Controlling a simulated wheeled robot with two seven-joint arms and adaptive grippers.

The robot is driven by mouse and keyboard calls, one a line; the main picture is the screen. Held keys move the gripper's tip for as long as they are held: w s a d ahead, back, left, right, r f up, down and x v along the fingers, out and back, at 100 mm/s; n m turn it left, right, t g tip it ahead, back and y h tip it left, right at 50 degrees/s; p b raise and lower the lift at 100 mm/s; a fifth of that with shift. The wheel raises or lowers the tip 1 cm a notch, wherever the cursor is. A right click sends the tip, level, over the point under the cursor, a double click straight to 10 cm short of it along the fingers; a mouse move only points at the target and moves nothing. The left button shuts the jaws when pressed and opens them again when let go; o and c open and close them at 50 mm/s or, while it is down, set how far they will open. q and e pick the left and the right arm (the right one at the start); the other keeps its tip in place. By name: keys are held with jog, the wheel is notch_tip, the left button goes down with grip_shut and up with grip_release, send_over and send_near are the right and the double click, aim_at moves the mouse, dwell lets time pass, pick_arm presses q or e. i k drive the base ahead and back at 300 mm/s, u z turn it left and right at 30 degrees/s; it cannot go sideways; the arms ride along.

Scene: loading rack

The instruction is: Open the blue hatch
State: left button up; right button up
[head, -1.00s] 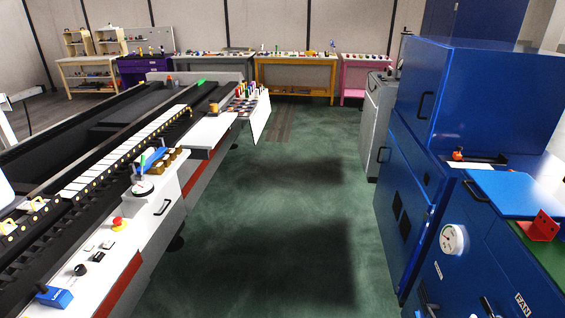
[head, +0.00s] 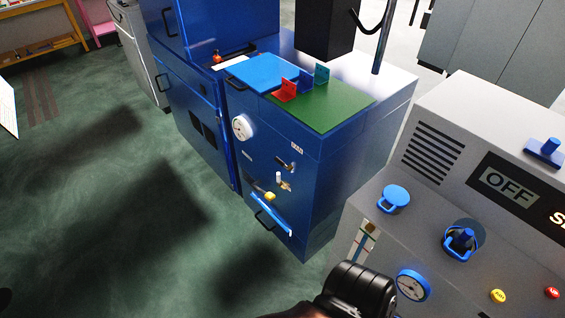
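A light blue flat panel (head: 268,72), which looks like the blue hatch, lies flat on top of the dark blue cabinet (head: 285,185) in the head view. A black handle (head: 236,84) shows at its left edge. It appears closed. A black rounded part of my arm shows at the bottom centre, well below and in front of the cabinet. Neither of my grippers is in view.
A red bracket (head: 286,90) and a teal bracket (head: 321,74) stand beside the panel, near a green mat (head: 325,105). A grey control console (head: 440,190) with knobs and a gauge stands at the right. Green floor (head: 110,200) is clear at the left.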

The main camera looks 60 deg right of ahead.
aim_at(262, 73)
jog(key=z, duration=0.45)
jog(key=k, duration=0.5)
jog(key=z, duration=1.3)
jog(key=i, duration=1.1)
jog(key=u, duration=0.2)
